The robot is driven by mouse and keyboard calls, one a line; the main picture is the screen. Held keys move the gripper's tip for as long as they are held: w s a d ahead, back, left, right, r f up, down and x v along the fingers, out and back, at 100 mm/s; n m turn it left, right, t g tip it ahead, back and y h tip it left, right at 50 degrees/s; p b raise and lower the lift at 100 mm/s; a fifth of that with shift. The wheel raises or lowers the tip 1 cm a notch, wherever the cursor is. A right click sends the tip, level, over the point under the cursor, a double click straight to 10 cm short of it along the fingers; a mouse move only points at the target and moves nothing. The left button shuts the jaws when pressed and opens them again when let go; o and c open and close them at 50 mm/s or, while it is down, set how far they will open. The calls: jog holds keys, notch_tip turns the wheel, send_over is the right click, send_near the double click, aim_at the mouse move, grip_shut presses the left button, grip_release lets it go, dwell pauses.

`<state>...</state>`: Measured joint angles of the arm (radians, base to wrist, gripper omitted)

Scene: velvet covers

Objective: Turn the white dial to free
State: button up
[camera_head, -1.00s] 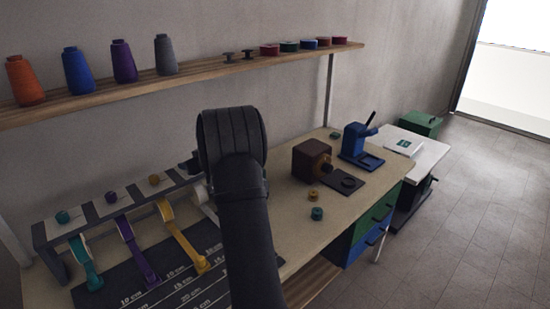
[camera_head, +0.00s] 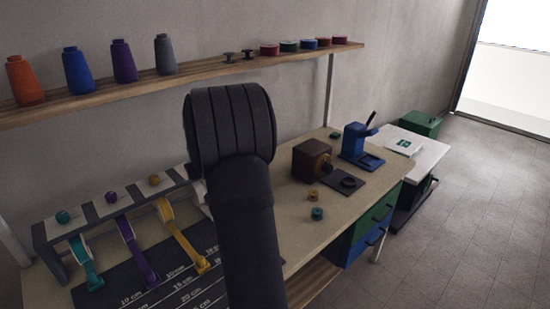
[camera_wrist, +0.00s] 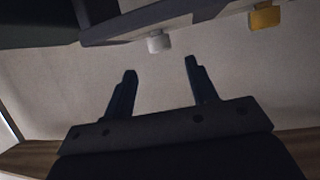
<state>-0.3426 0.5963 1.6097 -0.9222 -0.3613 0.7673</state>
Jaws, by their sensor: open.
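The white dial (camera_wrist: 158,42) shows in the wrist view as a small pale block on the front of a dark rail (camera_wrist: 200,20). It lies just beyond my open fingertips, slightly left of the middle of the gap. My gripper (camera_wrist: 160,66) is empty, and the dial appears apart from both fingers. A yellow dial (camera_wrist: 265,17) is on the same rail to the right. No dial marking is readable.
Teal (camera_head: 88,266), purple (camera_head: 137,255) and yellow (camera_head: 187,245) ribbons hang from the rack onto a dark measuring mat (camera_head: 150,295). A brown box (camera_head: 311,160) and a blue device (camera_head: 357,142) stand right. A shelf (camera_head: 200,73) with spools runs above.

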jog(key=w+d+v, duration=0.1)
jog(key=v, duration=0.9)
jog(key=d+r+m+t+h, duration=0.2)
jog(key=d+m+h, duration=0.4)
jog(key=d, duration=1.3)
jog(key=shift+r+m, duration=0.6)
jog(key=shift+m, duration=0.1)
jog(key=shift+w, duration=0.15)
jog(key=a+f+n+y, duration=0.5)
jog(key=a+y, duration=0.1)
jog(key=a, duration=0.2)
jog(key=a+f+n+y, duration=0.4)
jog(key=a+f+y, duration=0.15)
jog(key=a, duration=0.35)
jog(key=shift+h, duration=0.25)
jog(key=x, duration=1.6)
jog(key=shift+a+f, duration=0.35)
jog(key=shift+a, duration=0.05)
